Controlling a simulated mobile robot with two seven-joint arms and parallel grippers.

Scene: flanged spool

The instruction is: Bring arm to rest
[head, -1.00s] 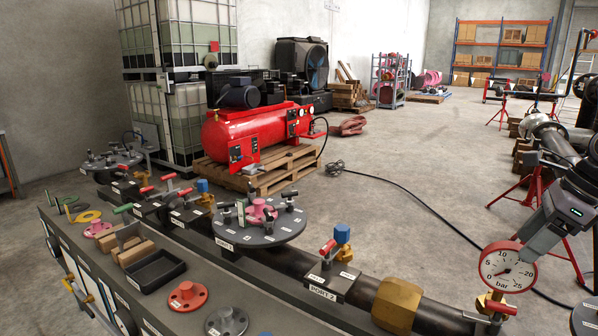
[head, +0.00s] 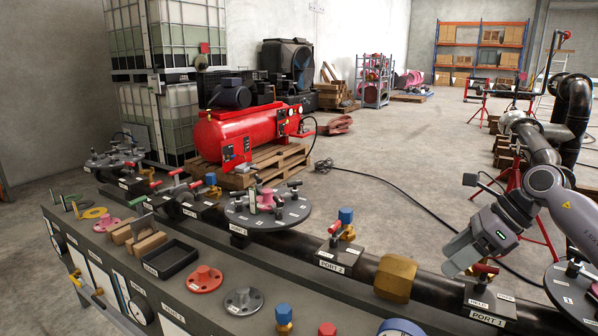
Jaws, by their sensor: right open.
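My right gripper (head: 458,262) comes in from the right on its grey arm (head: 550,195). It is over the pipe, just above and left of the PORT 1 block (head: 488,303) and its red-handled valve (head: 486,268). It is turned partly away, its fingertips are hard to make out, and I see nothing held in it. No red-rimmed gauge shows at PORT 1; the gripper may hide part of that place. My left gripper is out of view.
The bench carries a black tray (head: 171,259), a red flange (head: 205,279), a grey flange (head: 243,300) and a blue-capped fitting (head: 284,318). A brass hex fitting (head: 395,277) and the PORT 2 valve (head: 338,238) stand left of the gripper. Open floor lies behind.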

